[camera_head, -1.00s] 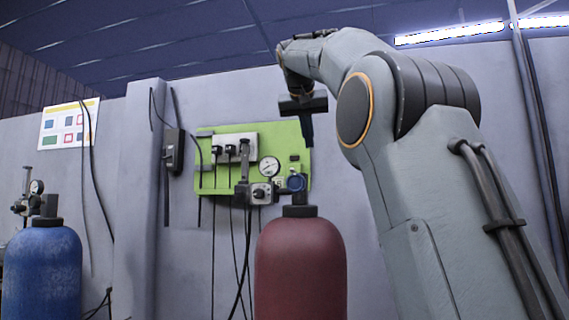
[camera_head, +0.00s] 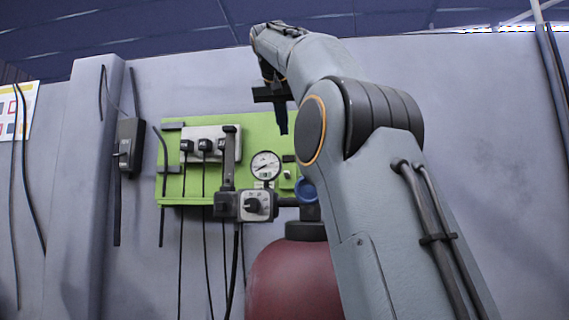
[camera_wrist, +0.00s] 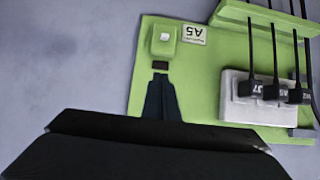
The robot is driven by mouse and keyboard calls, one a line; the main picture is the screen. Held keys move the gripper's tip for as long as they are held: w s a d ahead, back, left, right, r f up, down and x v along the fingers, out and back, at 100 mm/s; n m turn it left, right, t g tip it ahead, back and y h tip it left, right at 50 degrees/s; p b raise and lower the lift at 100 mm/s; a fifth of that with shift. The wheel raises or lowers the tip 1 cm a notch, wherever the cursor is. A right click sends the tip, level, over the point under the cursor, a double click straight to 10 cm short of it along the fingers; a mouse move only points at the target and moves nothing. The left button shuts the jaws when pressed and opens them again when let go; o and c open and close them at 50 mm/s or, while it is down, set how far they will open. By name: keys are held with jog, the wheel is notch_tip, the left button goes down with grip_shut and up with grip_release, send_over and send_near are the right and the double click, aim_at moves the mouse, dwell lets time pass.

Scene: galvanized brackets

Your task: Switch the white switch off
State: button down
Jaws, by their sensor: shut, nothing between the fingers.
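The white switch (camera_wrist: 164,38) is a small white button on a green housing on the green wall panel (camera_wrist: 205,75), in the upper middle of the wrist view. A label reading A5 (camera_wrist: 193,34), upside down, is beside it. In the head view the switch (camera_head: 287,174) shows as a small pale spot right of the round gauge. My gripper (camera_wrist: 160,78) is shut and empty, its dark fingers pointing toward the switch in the wrist view. In the head view my gripper (camera_head: 283,130) hangs in front of the panel's right part, above the switch. Contact with the panel cannot be told.
A white power strip (camera_wrist: 240,107) with several black plugs is on the panel. The gauge (camera_head: 265,166), a grey dial unit (camera_head: 257,204) and a blue knob (camera_head: 307,190) sit near the switch. A red cylinder (camera_head: 290,280) stands below. Cables hang down the wall.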

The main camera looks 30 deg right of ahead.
jog(key=shift+w+f, duration=0.1)
jog(key=p, duration=0.2)
send_over(287, 171)
notch_tip(287, 171, down, 5)
jog(key=shift+w+d+f, duration=0.1)
jog(key=shift+w+f, duration=0.15)
jog(key=shift+f, duration=0.3)
jog(key=shift+s+a+f, duration=0.25)
jog(key=shift+s+f, duration=0.2)
jog(key=shift+f, duration=0.25)
jog(key=shift+s+a+f, duration=0.1)
jog(key=shift+a+f, duration=0.05)
jog(key=shift+f, duration=0.75)
jog(key=shift+f+t+b, duration=0.2)
jog(key=shift+t+b, duration=0.1)
jog(key=shift+b, duration=0.6)
jog(key=shift+s+a+f+t+h+b, duration=0.15)
jog(key=shift+t+h+b, duration=0.3)
jog(key=shift+b, duration=1.05)
jog(key=shift+s+t+h+b, duration=0.1)
jog(key=shift+t+h+b, duration=0.3)
jog(key=shift+b, duration=1.1)
